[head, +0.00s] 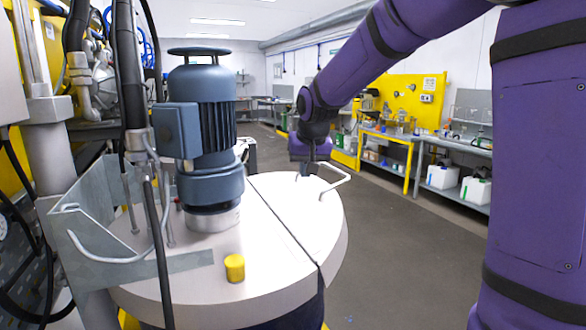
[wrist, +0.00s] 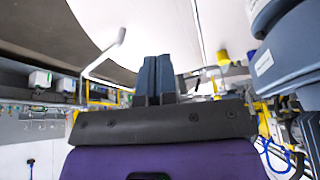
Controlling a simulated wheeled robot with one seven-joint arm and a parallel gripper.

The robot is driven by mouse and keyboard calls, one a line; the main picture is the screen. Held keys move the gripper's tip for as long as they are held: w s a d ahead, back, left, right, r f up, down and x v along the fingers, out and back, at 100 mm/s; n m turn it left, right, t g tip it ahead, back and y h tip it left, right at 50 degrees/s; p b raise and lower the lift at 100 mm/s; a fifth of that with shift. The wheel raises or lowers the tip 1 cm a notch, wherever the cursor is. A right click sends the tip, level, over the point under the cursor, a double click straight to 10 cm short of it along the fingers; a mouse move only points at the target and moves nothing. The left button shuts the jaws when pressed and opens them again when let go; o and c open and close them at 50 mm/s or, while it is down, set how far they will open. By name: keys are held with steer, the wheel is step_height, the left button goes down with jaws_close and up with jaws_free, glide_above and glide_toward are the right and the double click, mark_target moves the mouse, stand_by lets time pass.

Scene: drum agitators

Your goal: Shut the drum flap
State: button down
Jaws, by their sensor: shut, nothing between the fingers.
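The drum flap (head: 300,205) is the pale right-hand part of the round drum lid. It lies about level with the fixed part of the lid (head: 190,270), with a thin dark seam between them. A white bent handle (head: 342,178) stands on the flap near its outer side; it also shows in the wrist view (wrist: 97,62). My gripper (head: 321,192) is shut and empty, pointing down at the flap beside the handle. In the wrist view its two dark fingers (wrist: 157,62) are together, apart from the handle. Whether the fingertips touch the flap cannot be told.
A blue motor (head: 205,130) stands on the lid left of the flap. A yellow cap (head: 234,267) sits on the lid in front. A grey metal bracket (head: 110,235) and hoses crowd the left. Open floor (head: 400,250) lies right; benches stand beyond.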

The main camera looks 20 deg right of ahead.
mark_target(332, 207)
steer(key=d+f+y, duration=0.1)
steer(key=d+y, duration=0.1)
steer(key=d+f+m+y, duration=0.1)
steer(key=d+f+y, duration=0.1)
steer(key=d, duration=0.1)
steer(key=d+f+y, duration=0.2)
steer(key=d, duration=0.1)
steer(key=shift+d+f+m, duration=0.2)
steer(key=shift+m, duration=0.1)
steer(key=d+f+y, duration=0.1)
steer(key=f, duration=0.1)
steer(key=d+f+y, duration=0.1)
steer(key=f+y, duration=0.1)
steer(key=d+f+m+y, duration=0.1)
steer(key=f+y, duration=0.1)
steer(key=f, duration=0.1)
steer(key=shift+d+f+t, duration=0.1)
steer(key=shift+d+t, duration=0.15)
steer(key=shift+t, duration=0.15)
steer(key=shift+d+f+m+y, duration=0.1)
steer(key=shift+f+m+y, duration=0.3)
steer(key=shift+f+y, duration=0.75)
steer(key=shift+f, duration=0.1)
step_height(332, 207, up, 5)
steer(key=shift+f, duration=0.15)
steer(key=v, duration=1)
